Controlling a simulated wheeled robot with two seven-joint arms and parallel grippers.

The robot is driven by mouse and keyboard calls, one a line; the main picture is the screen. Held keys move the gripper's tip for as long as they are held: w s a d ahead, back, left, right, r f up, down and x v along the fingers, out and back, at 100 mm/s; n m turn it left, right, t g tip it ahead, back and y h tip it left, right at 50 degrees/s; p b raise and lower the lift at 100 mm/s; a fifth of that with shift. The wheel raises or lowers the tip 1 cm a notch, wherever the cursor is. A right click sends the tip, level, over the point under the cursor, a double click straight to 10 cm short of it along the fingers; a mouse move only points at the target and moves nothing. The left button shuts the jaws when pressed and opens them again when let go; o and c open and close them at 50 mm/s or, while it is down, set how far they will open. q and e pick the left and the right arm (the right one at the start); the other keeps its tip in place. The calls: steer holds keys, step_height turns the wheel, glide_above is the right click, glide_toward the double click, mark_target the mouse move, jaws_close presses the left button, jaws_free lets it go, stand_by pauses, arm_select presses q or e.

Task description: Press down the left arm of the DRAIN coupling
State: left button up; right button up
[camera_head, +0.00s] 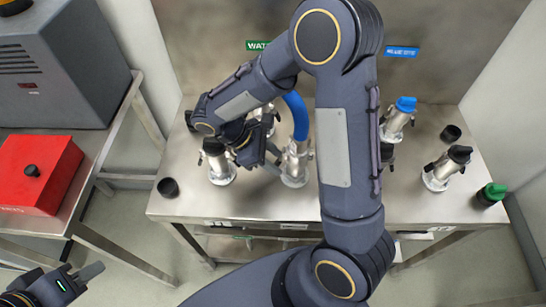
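Several metal couplings stand on the steel bench (250,204). One with a black top (218,164) is at the left. One with a blue hose (296,166) is right of it. A blue-capped one (396,118) and a tilted black-topped one (446,168) stand at the right. No readable label shows which is DRAIN. My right arm crosses the middle and hides part of the bench. My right gripper (264,156) is low between the left coupling and the hose coupling; contact and finger opening are unclear. My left gripper (82,279) is at the bottom left, partly cut off, away from the bench.
Loose black caps lie on the bench at the left (168,187) and right (451,133). A green cap (491,195) sits at the right edge. A side table at the left holds a red box (38,172) and a grey machine (62,65). Floor shows between the tables.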

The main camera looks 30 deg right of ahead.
steer(key=v, duration=0.7)
steer(key=shift+w+a+r, duration=0.15)
steer(key=shift+a+r, duration=0.1)
steer(key=shift+r, duration=0.05)
stand_by(0.3)
